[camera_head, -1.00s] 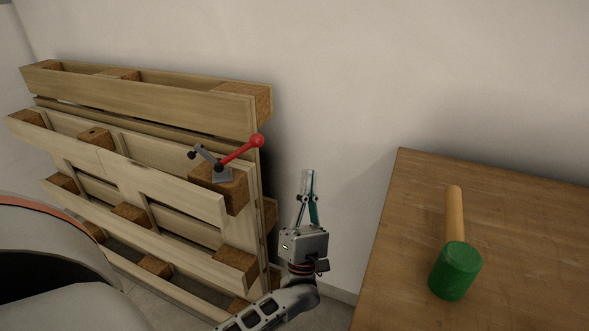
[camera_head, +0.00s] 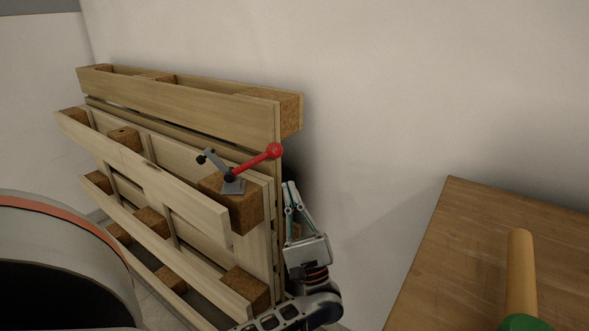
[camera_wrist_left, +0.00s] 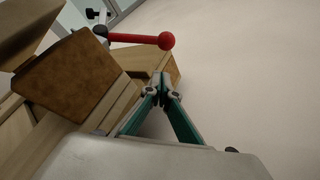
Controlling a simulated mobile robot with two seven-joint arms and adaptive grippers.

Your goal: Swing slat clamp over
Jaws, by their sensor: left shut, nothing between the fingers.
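The slat clamp (camera_head: 233,185) is a grey toggle clamp mounted on a cork-brown block of the wooden pallet. Its red lever (camera_head: 257,161) slants up to the right and ends in a red ball (camera_head: 274,151). A grey arm with a black tip points up to the left. In the left wrist view the red ball (camera_wrist_left: 166,40) is above my fingertips, with the lever running left. My left gripper (camera_head: 288,184) is shut and empty, just right of the pallet and below the ball, apart from it. My right gripper is not in view.
The wooden pallet (camera_head: 180,97) leans near the wall (camera_head: 400,80). A wooden table (camera_head: 440,250) stands at right with a mallet on it, showing its tan handle (camera_head: 521,270) and part of its green head (camera_head: 522,323). A floor gap lies between pallet and table.

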